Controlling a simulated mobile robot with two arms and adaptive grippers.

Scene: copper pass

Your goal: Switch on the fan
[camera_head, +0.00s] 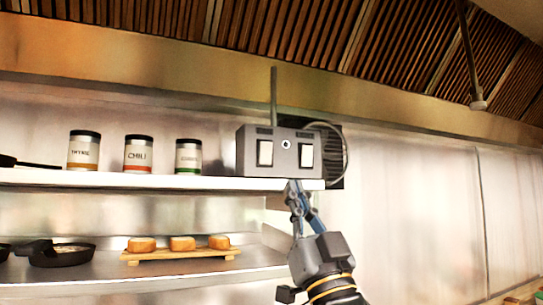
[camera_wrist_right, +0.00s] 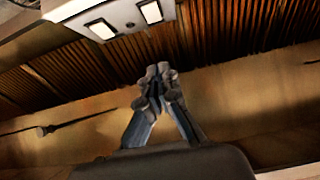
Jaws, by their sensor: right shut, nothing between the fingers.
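A grey switch box (camera_head: 286,172) stands at the right end of the upper shelf. Its front has a left white rocker switch (camera_head: 265,153), a right white rocker switch (camera_head: 306,155) and a small round mark between them. My right gripper (camera_head: 293,186) is shut and empty, its fingers pointing up just below the box's front in the head view. In the right wrist view its fingertips (camera_wrist_right: 158,74) are together, and the box's face (camera_wrist_right: 124,17) shows beyond them at the top edge. I cannot tell whether fingers and box touch. My left gripper is not in view.
A spice tin labelled chili (camera_head: 138,155) stands between two other tins on the upper shelf (camera_head: 200,183). Below are a wooden board (camera_head: 180,255) with three round pieces and a dark pan (camera_head: 62,255). A slatted hood (camera_head: 290,35) runs overhead. The wall at right is clear.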

